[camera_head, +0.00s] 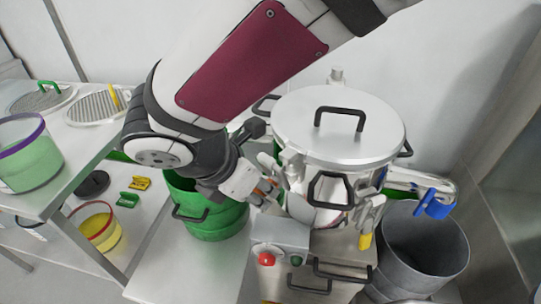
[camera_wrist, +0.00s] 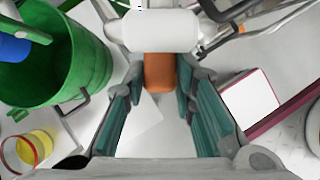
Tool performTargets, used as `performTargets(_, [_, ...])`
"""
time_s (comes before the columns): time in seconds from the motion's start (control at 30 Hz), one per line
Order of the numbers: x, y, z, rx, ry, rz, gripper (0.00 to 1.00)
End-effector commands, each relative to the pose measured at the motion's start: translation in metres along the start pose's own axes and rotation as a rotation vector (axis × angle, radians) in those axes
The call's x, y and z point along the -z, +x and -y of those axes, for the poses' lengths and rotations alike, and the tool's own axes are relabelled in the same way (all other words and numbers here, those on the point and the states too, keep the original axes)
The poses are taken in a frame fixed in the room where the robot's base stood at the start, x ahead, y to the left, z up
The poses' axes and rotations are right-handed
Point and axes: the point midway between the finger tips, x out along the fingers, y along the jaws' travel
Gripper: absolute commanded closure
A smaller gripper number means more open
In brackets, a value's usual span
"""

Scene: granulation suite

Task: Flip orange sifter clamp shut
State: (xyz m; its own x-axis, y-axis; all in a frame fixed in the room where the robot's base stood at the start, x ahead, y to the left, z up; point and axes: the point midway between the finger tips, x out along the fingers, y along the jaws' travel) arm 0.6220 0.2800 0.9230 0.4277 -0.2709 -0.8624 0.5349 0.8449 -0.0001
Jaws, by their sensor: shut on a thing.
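The sifter (camera_head: 337,125) is a round metal vessel with a flat lid and black handles, at the centre right of the head view. The orange clamp (camera_wrist: 159,73) shows in the wrist view as a short orange piece below a white cylinder (camera_wrist: 160,30). My gripper (camera_wrist: 160,80) has its teal-padded fingers on either side of the orange piece and is shut on it. In the head view my gripper (camera_head: 266,188) is at the sifter's left side, where only small bits of orange show. The clamp's full shape and how far it is closed are hidden.
A green bucket (camera_head: 212,222) stands left of the sifter. A control box (camera_head: 281,231) with a red button (camera_head: 266,259) is in front. A grey bin (camera_head: 425,248) and a blue clamp part (camera_head: 434,204) are at right. A shelf (camera_head: 60,165) with containers is at left.

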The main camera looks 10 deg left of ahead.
Motion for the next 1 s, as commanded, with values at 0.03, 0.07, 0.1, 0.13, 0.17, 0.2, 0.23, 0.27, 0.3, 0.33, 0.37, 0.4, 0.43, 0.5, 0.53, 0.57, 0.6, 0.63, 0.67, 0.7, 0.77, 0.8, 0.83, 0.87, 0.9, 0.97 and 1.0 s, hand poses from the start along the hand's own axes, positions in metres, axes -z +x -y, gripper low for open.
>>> performTargets(0.03, [0.0,0.001,0.0,0.001,0.0,-0.002,1.0])
performTargets(0.07, [0.0,0.001,0.0,0.001,0.0,-0.002,1.0])
performTargets(0.1, [0.0,0.001,0.0,0.001,0.0,-0.002,1.0])
performTargets(0.13, [0.0,0.001,0.0,0.001,0.0,-0.002,1.0])
performTargets(0.17, [0.0,0.001,0.0,0.001,0.0,-0.003,1.0])
performTargets(0.2, [0.0,0.001,0.0,0.001,0.0,-0.003,0.71])
performTargets(0.23, [0.0,0.001,0.0,0.001,0.0,-0.003,0.64])
performTargets(0.27, [0.0,0.001,0.0,0.001,0.0,-0.003,0.57])
performTargets(0.3, [0.0,0.001,0.0,0.001,0.0,-0.003,0.55])
performTargets(0.33, [0.0,0.0,0.0,0.001,0.0,-0.003,0.55])
performTargets(0.37, [0.0,0.0,0.0,0.001,0.0,-0.003,0.55])
performTargets(0.4, [0.0,0.0,0.0,0.001,0.0,-0.003,0.55])
performTargets(0.43, [0.0,0.0,0.0,0.001,0.0,-0.003,0.55])
performTargets(0.5, [0.0,0.0,0.0,0.001,0.001,-0.003,0.55])
performTargets(0.53, [0.0,0.0,0.0,0.001,0.001,-0.003,0.55])
performTargets(0.57, [0.0,0.0,0.0,0.0,0.001,-0.002,0.55])
performTargets(0.6, [0.0,-0.001,0.0,0.0,0.001,-0.002,0.55])
performTargets(0.63, [0.0,-0.003,0.0,0.0,0.001,-0.002,0.55])
performTargets(0.67, [0.0,-0.005,0.0,-0.001,0.002,-0.002,0.55])
performTargets(0.7, [0.0,-0.008,-0.001,-0.002,0.002,-0.001,0.55])
performTargets(0.77, [0.0,-0.016,-0.001,-0.004,0.003,-0.001,0.55])
performTargets(0.8, [0.0,-0.023,-0.001,-0.004,0.002,0.0,0.55])
performTargets(0.83, [0.0,-0.028,-0.001,-0.005,0.002,0.0,0.55])
performTargets(0.87, [0.0,-0.034,-0.001,-0.005,0.003,-0.002,0.55])
performTargets(0.9, [0.0,-0.043,-0.002,-0.006,0.002,0.0,0.55])
performTargets(0.97, [0.0,-0.056,-0.001,-0.006,0.003,0.0,0.55])
performTargets(1.0, [0.0,-0.064,-0.001,-0.004,0.002,-0.001,0.55])
